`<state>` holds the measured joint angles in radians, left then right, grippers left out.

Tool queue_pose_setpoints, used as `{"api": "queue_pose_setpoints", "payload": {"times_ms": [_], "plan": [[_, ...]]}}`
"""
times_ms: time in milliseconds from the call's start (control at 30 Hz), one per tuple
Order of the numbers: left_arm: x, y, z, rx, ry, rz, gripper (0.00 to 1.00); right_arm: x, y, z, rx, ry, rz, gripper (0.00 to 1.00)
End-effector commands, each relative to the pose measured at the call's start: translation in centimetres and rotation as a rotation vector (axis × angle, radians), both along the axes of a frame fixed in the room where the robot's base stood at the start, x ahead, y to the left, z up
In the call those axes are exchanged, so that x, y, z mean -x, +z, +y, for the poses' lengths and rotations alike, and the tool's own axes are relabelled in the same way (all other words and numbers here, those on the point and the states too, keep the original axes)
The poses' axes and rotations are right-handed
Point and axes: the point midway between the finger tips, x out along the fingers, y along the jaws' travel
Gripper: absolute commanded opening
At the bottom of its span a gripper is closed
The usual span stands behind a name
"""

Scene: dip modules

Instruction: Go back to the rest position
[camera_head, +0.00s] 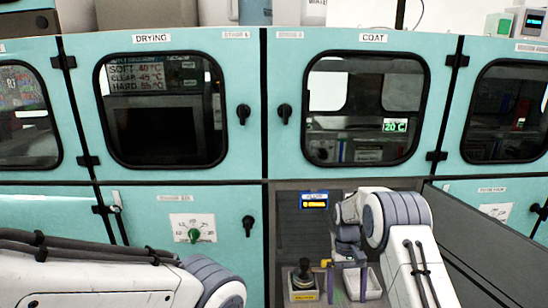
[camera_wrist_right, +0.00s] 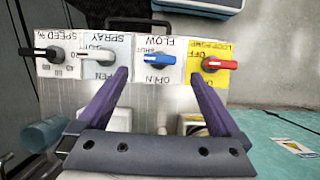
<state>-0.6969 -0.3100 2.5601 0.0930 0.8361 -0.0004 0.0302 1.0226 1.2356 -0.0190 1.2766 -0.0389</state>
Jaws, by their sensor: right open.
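My right arm (camera_head: 402,240) comes in from the lower right and bends down into the grey recess below the COAT door. My right gripper (camera_head: 347,288) points down there, its purple fingers apart. In the right wrist view the gripper (camera_wrist_right: 158,76) is open, and I see nothing held between its fingers. Beyond the fingertips is a panel with black, white, blue and red knobs; its labels look upside down. The white knob (camera_wrist_right: 98,55) and blue knob (camera_wrist_right: 158,60) lie nearest the fingertips. My left arm (camera_head: 110,275) lies across the lower left; its gripper is out of view.
Teal cabinets with the DRYING door (camera_head: 152,110) and COAT door (camera_head: 365,108) stand shut above. A black-knobbed device (camera_head: 303,282) stands left of the right gripper.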

Motion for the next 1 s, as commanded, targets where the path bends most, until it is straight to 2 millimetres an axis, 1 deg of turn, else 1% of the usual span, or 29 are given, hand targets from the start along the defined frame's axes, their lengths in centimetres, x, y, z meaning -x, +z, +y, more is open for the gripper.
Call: {"api": "queue_pose_setpoints", "payload": {"times_ms": [33,300,333,367,400,567,800,1000], "plan": [[0.0,0.3,0.0,0.000,0.000,0.000,1.00,0.5,-0.9,0.0,0.000,0.000,0.005,1.00],[0.0,1.0,0.0,0.000,0.000,0.000,1.00,2.6,-5.9,-0.1,0.001,0.001,0.005,1.00],[0.0,1.1,0.0,0.000,0.000,0.000,1.00,2.9,-6.5,-0.1,0.001,0.001,0.005,1.00],[0.0,1.2,0.0,0.000,0.000,0.000,1.00,2.8,-6.5,0.1,0.001,0.040,0.000,1.00],[0.0,1.3,0.0,0.000,0.000,0.000,1.00,2.7,-6.4,0.2,0.001,0.129,-0.002,1.00],[0.0,1.8,0.0,0.000,0.000,0.000,1.00,2.9,-6.2,0.4,0.000,0.454,0.001,1.00],[0.0,3.2,0.0,0.000,0.000,0.000,1.00,3.1,-6.1,0.6,-0.002,0.981,0.002,1.00],[0.0,3.5,0.0,0.000,0.000,0.000,1.00,3.3,-6.3,0.6,-0.003,1.334,0.001,1.00]]}}
